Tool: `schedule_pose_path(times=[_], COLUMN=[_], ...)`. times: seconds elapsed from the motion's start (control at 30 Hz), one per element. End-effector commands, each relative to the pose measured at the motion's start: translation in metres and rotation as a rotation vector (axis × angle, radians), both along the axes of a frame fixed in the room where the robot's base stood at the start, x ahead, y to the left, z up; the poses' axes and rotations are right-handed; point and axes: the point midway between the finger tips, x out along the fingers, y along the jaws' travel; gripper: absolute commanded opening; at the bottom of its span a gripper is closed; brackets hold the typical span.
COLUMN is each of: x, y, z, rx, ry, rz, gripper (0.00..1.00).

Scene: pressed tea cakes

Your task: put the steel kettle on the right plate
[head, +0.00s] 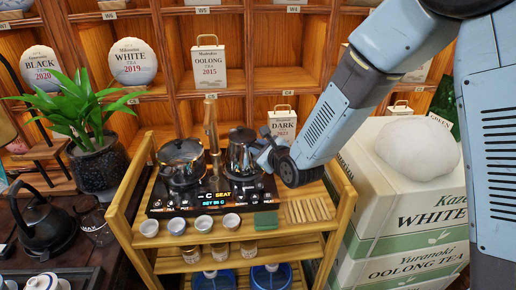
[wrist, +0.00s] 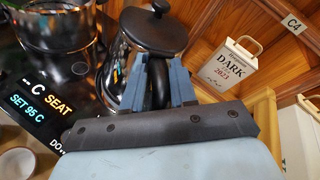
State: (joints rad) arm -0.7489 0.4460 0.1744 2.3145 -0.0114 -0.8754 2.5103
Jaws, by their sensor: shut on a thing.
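The steel kettle (head: 240,152), with a black lid and knob, is at the right half of the black cooktop (head: 160,206). It looks upright; I cannot tell whether its base touches the right plate, which it hides. My gripper (head: 268,158) comes from the right and is shut on the kettle's dark handle. In the wrist view the two blue-grey fingers (wrist: 160,88) close on the handle, with the kettle body (wrist: 122,62) just beyond. A glass-and-steel pot (head: 182,166) stands on the left plate, beside the kettle.
Several small cups (head: 204,223) line the trolley's front edge. A green block (head: 265,220) and wooden slats (head: 308,210) lie right of them. A tap-like wooden post (head: 210,122) rises behind. White tea boxes (head: 400,185) stand at right, a black kettle (head: 45,225) at left.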

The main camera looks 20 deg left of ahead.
Motion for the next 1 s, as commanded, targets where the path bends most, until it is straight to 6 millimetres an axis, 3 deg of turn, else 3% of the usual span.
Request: schedule_pose_path(times=[0.57, 0.6, 0.63, 0.7, 1.0], x=[0.0003, 0.0002, 0.0002, 0.0001, -0.0019], y=[0.0008, 0.0007, 0.0007, 0.0007, -0.0027], z=[-0.0068, -0.0066, -0.0066, -0.0068, -0.0074], rx=[0.003, 0.003, 0.003, 0.002, -0.002], ry=[-0.002, -0.002, -0.002, -0.001, 0.001], rz=[0.001, 0.001, 0.001, 0.0, 0.0], gripper=[0.0, 0.31, 0.34, 0.37, 0.37])
